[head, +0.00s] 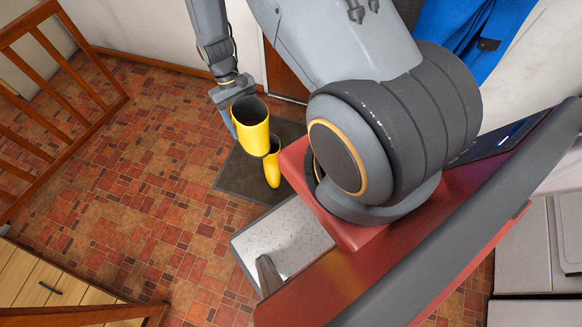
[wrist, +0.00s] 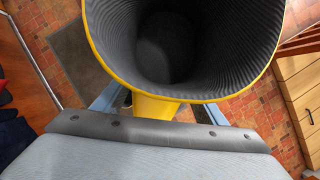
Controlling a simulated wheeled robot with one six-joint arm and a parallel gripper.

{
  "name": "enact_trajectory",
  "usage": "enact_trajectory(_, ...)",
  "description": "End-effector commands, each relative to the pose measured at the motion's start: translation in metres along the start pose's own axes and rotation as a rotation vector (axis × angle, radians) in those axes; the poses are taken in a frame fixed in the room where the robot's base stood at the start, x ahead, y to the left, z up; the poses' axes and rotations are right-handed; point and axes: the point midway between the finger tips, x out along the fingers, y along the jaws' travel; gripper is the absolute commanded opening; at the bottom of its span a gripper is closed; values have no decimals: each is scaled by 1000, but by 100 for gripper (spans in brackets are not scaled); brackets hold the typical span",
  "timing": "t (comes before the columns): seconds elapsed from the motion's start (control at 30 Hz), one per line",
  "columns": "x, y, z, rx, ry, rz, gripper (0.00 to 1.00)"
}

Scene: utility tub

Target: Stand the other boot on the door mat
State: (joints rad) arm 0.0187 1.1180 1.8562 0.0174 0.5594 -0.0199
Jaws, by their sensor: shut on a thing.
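A yellow boot (head: 252,130) with a dark grey lining is held by my gripper (head: 236,108). The gripper is shut on its upper shaft, and the opening faces up. In the wrist view the held boot (wrist: 92,35) fills the upper middle, with a finger on either side below its rim; its sole is hidden. A second yellow boot (head: 272,172) is partly behind the held one in the head view and appears to stand on the dark door mat (head: 240,178). The held boot overlaps the mat's left side in the picture; its height above it is unclear.
A metal tread plate (head: 285,240) lies in front of the mat. Wooden railings (head: 60,90) stand at the left, and a wooden drawer unit (head: 45,285) at lower left. A brown door (head: 283,75) is behind the mat. The tiled floor (head: 150,160) left of the mat is clear.

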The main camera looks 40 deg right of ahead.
Motion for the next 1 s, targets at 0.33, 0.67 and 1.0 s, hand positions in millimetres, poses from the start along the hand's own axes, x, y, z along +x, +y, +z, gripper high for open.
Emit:
enact_trajectory(0.33, 53, 1, -50, 81, 1, -30, 27)
enact_trajectory(0.67, 99, 1, -95, 163, 4, -61, 27)
enact_trajectory(1.0, 147, 2, -141, 248, 3, -96, 27)
